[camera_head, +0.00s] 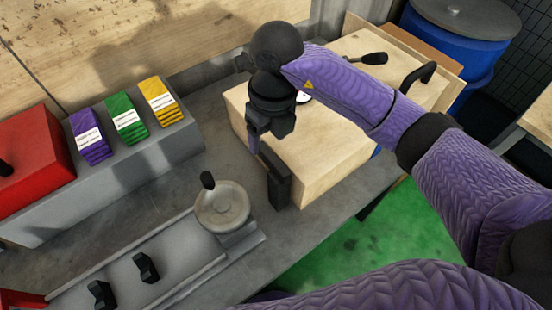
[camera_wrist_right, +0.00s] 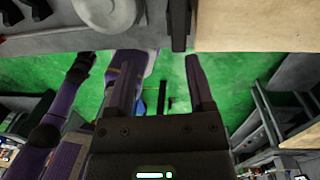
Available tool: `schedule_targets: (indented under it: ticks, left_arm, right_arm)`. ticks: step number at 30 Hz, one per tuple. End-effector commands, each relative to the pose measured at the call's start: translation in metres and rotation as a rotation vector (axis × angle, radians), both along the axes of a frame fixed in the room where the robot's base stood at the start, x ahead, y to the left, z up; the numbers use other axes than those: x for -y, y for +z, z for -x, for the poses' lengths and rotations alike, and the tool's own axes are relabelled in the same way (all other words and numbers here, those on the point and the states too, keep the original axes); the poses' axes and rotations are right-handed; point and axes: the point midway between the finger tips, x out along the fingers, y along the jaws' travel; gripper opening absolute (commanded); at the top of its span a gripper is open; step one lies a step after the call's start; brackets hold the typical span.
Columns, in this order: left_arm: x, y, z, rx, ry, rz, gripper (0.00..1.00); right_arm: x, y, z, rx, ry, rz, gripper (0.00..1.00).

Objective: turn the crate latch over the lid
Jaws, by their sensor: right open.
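The pale wooden crate (camera_head: 335,150) stands on the grey bench in the head view, and its pale surface also fills the upper right of the right wrist view (camera_wrist_right: 260,25). A black bar (camera_head: 279,182) that looks like the latch is at the crate's front left corner; it shows at the top of the right wrist view (camera_wrist_right: 179,22). My right gripper (camera_head: 270,126) is over the crate's left end, above the bar. Its two fingers (camera_wrist_right: 163,75) are spread and empty, their tips close to the bar; contact cannot be told. My left gripper is out of view.
A handwheel (camera_head: 222,207) stands just left of the crate. Coloured packs (camera_head: 125,118) and a red box (camera_head: 30,160) lie further left. A black knobbed lever (camera_head: 372,58) and a black handle (camera_head: 418,76) are at the crate's back. A blue barrel (camera_head: 465,45) stands behind.

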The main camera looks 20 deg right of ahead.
Motion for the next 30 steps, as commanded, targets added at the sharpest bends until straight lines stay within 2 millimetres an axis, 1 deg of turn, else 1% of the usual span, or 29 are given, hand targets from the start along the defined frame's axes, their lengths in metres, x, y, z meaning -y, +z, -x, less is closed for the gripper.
schedule_targets:
  ticks: [1, 2, 4, 5, 9, 12, 15, 19, 25, 26, 27, 29, 30]
  left_arm:
    - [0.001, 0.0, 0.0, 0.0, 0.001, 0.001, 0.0]
    - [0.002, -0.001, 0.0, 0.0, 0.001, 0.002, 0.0]
    - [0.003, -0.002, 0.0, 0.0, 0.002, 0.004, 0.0]
    - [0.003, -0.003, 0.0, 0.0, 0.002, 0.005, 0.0]
    - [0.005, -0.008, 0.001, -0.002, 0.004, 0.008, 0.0]
    - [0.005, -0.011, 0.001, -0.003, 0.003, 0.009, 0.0]
    - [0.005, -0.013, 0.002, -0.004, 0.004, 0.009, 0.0]
    - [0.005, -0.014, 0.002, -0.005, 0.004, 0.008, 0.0]
    - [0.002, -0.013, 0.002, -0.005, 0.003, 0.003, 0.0]
    - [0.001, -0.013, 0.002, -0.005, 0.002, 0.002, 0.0]
    - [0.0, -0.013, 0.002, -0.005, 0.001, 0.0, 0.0]
    - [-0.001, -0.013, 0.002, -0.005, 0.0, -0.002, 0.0]
    - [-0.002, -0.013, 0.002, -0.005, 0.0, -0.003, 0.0]
  right_arm:
    - [0.011, 0.002, -0.003, 0.004, -0.02, 0.061, 0.68]
    - [0.015, 0.001, -0.004, 0.002, -0.028, 0.085, 0.68]
    - [0.018, -0.008, -0.004, 0.0, -0.035, 0.103, 0.68]
    - [0.018, -0.014, -0.003, -0.002, -0.034, 0.104, 0.68]
    - [0.018, -0.05, -0.002, -0.003, -0.031, 0.1, 0.68]
    - [0.017, -0.072, -0.003, -0.004, -0.03, 0.099, 0.68]
    - [0.017, -0.088, -0.003, -0.001, -0.03, 0.097, 0.68]
    - [0.017, -0.096, -0.003, 0.001, -0.028, 0.096, 0.68]
    - [0.017, -0.096, -0.003, 0.002, -0.027, 0.095, 0.68]
    - [0.017, -0.096, -0.003, 0.002, -0.027, 0.095, 0.66]
    - [0.017, -0.096, -0.003, 0.002, -0.027, 0.095, 0.57]
    - [0.017, -0.096, -0.003, 0.002, -0.027, 0.095, 0.44]
    - [0.017, -0.096, -0.003, 0.002, -0.027, 0.095, 0.36]
